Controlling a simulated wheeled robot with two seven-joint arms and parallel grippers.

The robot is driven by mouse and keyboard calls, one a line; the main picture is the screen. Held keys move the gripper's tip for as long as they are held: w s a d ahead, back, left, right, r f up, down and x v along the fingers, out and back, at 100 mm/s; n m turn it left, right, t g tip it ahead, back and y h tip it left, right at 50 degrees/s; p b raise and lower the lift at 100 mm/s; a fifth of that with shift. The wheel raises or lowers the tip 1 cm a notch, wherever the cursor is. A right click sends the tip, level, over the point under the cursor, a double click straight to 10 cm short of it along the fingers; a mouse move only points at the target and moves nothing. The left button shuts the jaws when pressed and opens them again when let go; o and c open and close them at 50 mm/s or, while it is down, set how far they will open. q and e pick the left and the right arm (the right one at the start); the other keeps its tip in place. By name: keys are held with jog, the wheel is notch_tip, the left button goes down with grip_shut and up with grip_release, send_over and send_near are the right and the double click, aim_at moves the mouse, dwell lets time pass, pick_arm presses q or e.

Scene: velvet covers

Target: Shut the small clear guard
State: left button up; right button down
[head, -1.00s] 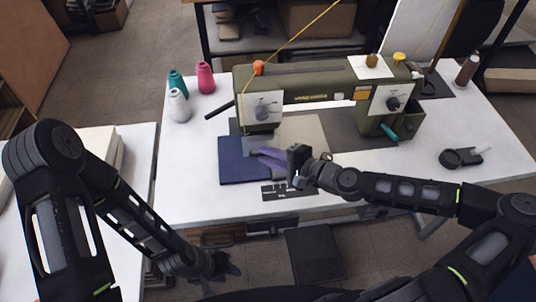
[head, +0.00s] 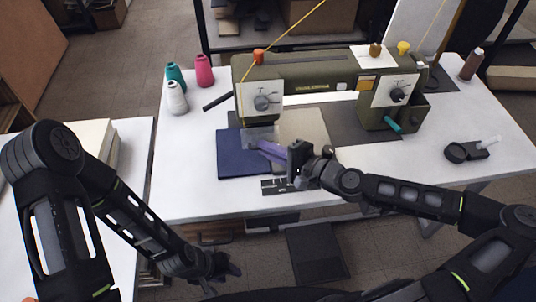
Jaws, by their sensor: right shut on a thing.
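The olive sewing machine (head: 310,78) stands on the white table. The small clear guard (head: 256,134) is a faint see-through piece below the machine's left head, above the dark blue cloth (head: 235,158). My left gripper (head: 226,268) hangs low in front of the table, away from the machine. It is dark and small, so its finger gap is unclear.
White, teal and pink thread cones (head: 204,71) stand at the table's back left. A flat dark plate (head: 280,186) lies near the front edge. A black round item (head: 464,152) lies at right. The front left tabletop is clear.

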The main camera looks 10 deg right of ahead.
jog(key=shift+w+f+n+t+b, duration=0.1)
jog(key=shift+f+n+t+b, duration=0.25)
jog(key=shift+f+b, duration=0.55)
jog(key=shift+r+y+b, duration=0.3)
jog(key=shift+b, duration=0.1)
pick_arm(q)
notch_tip(320, 180, down, 4)
jog(key=shift+w, duration=0.1)
pick_arm(e)
jog(key=shift+r, duration=0.2)
jog(key=c, duration=1.5)
grip_release()
pick_arm(q)
jog(key=shift+f+b, duration=0.4)
jog(key=shift+f, duration=0.1)
pick_arm(e)
jog(key=shift+v, duration=3.9)
jog(key=shift+c, duration=0.2)
